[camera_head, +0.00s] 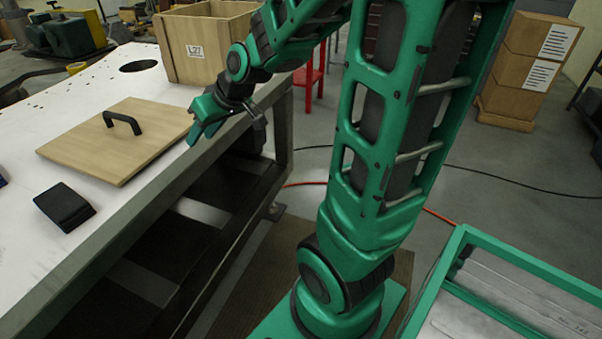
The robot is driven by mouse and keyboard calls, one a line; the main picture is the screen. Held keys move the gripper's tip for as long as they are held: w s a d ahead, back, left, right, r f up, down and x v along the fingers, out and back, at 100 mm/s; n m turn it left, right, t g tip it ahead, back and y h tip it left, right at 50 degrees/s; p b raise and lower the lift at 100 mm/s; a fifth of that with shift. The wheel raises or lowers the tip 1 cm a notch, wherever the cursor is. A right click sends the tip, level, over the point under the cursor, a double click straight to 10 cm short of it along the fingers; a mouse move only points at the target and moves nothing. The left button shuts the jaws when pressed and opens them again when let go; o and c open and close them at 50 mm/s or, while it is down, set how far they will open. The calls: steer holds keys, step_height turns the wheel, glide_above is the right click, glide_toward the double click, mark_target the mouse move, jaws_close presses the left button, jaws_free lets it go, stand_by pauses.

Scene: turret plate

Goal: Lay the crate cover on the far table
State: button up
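The crate cover (95,152) is a flat, light wooden board with a black arched handle (122,122) on top. It lies flat on a white table (30,235) at the left, handle up. My gripper (201,136) is to the right of the cover, near the table's right edge, with its fingers pointing down and to the left. The fingers look spread apart, with nothing seen between them. The gripper is apart from the handle. Which table is the far table I cannot tell from this view.
A wooden crate (192,65) marked L27 stands at the table's back edge. A black block (64,207) lies in front of the cover. The plate has a dark round hole (138,66). A red stool (310,82) and stacked boxes (528,70) stand behind. A green-framed tray (500,300) is at lower right.

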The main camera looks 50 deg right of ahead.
steer(key=s+d+f+m+g+h, duration=0.1)
steer(key=s+d+m+g, duration=0.2)
steer(key=s, duration=1.1)
steer(key=s+d+f+m+g, duration=0.1)
steer(key=s+d+m+g, duration=0.2)
steer(key=s, duration=1.1)
steer(key=shift+f+m+g+h, duration=0.25)
steer(key=shift+m+g+h, duration=0.15)
steer(key=shift+g, duration=0.6)
steer(key=shift+d, duration=0.1)
